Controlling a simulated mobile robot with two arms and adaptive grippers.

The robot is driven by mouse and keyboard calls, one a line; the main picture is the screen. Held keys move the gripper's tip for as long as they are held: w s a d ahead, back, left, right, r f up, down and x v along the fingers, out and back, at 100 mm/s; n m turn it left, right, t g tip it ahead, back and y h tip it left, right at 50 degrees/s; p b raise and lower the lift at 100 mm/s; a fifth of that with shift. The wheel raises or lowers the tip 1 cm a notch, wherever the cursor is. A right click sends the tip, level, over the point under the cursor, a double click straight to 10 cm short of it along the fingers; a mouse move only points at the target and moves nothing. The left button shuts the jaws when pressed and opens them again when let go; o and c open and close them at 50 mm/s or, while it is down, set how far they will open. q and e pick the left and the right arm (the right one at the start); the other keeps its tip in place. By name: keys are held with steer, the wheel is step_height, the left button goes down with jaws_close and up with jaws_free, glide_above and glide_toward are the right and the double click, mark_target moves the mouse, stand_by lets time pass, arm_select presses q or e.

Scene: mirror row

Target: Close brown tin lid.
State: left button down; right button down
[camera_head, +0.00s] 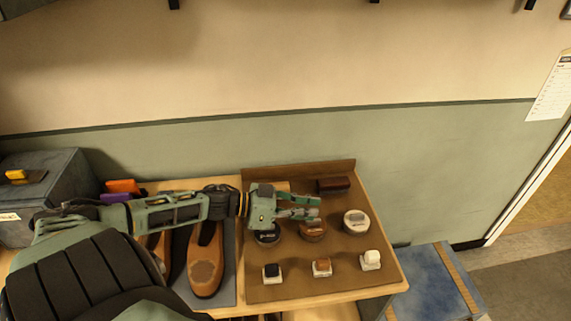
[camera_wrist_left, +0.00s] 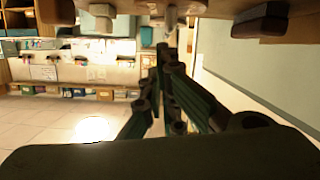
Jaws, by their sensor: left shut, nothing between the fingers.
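The brown tin (camera_head: 313,233) is a round tin on the brown mat, in the middle of a row of three tins. My left gripper (camera_head: 318,207) reaches in from the left and covers the tin's back part in the head view. Its fingers are shut and empty. They also show in the left wrist view (camera_wrist_left: 165,60), where they come together near the middle. I cannot tell whether the fingers touch the tin, or how its lid sits, because the gripper hides part of it. My right gripper is not in view.
A dark tin (camera_head: 267,239) and a pale-topped tin (camera_head: 356,222) flank the brown one. Three small bottles stand in front, the middle one brown (camera_head: 321,267). A dark brush (camera_head: 334,185) lies behind. Brown shoes (camera_head: 205,268) stand left of the mat (camera_head: 262,291).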

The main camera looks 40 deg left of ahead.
mark_target(307, 228)
arm_select(q)
steer(key=s+a+r+p, duration=0.2)
steer(key=s+a+r, duration=0.3)
steer(key=s+a, duration=0.1)
steer(key=shift+s+a+r, duration=0.2)
steer(key=shift+s+r, duration=0.05)
steer(key=shift+s, duration=0.4)
steer(key=shift+d, duration=0.1)
